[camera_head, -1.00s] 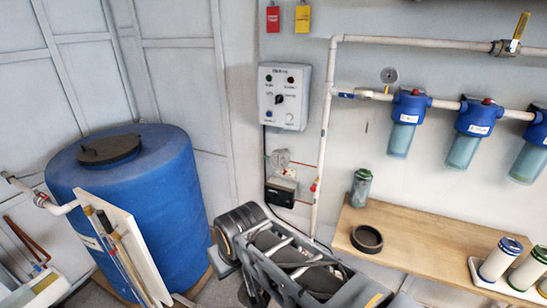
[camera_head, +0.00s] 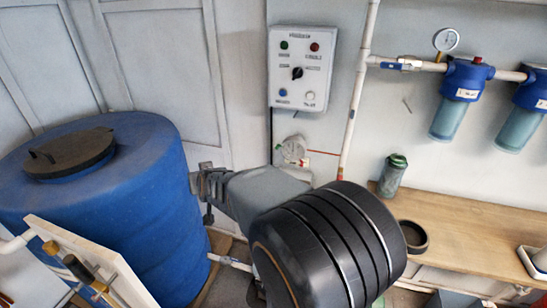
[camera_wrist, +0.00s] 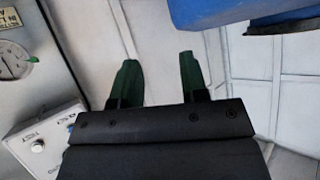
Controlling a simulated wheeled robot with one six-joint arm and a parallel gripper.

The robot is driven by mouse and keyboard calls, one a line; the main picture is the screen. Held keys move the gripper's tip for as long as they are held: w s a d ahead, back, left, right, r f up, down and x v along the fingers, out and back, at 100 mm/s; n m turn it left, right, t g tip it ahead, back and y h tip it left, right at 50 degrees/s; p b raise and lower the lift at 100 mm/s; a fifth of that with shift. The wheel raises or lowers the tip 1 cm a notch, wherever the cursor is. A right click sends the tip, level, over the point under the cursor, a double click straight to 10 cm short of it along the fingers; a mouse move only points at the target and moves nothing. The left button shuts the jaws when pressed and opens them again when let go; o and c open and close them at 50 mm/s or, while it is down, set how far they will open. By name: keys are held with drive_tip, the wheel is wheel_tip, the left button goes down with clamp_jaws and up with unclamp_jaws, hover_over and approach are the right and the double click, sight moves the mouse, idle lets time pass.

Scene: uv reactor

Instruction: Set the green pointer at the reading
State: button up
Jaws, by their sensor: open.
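A round white-faced gauge (camera_wrist: 12,60) shows at the left edge of the wrist view, cut off, with a dark needle and a small label above it. Another round gauge (camera_head: 446,40) stands on the pipe at the upper right of the head view. In the head view my gripper (camera_head: 203,188) is beside the blue tank.
The control panel (camera_head: 297,68) hangs on the wall; part of a panel (camera_wrist: 45,140) shows at lower left in the wrist view. The blue tank (camera_head: 150,190) stands close on the left. A wooden bench (camera_head: 470,215) holds a jar (camera_head: 392,177) and a dark ring (camera_head: 413,237).

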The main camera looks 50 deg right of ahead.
drive_tip(key=w+d+f+m+h+b, duration=0.25)
drive_tip(key=d+f+h, duration=0.2)
drive_tip(key=d, duration=0.55)
drive_tip(key=m+g+h+b, duration=0.25)
drive_tip(key=m+h, duration=0.35)
drive_tip(key=h, duration=0.3)
approach(277, 148)
drive_tip(key=shift+n+g+y, duration=0.25)
drive_tip(key=shift+g, duration=0.1)
drive_tip(key=x, duration=0.2)
drive_tip(key=p+x, duration=0.1)
drive_tip(key=x, duration=0.5)
drive_tip(key=shift+w+r+p, duration=0.15)
drive_tip(key=shift+r+p, duration=0.15)
drive_tip(key=shift+p, duration=0.05)
drive_tip(key=shift+x, duration=0.85)
clamp_jaws()
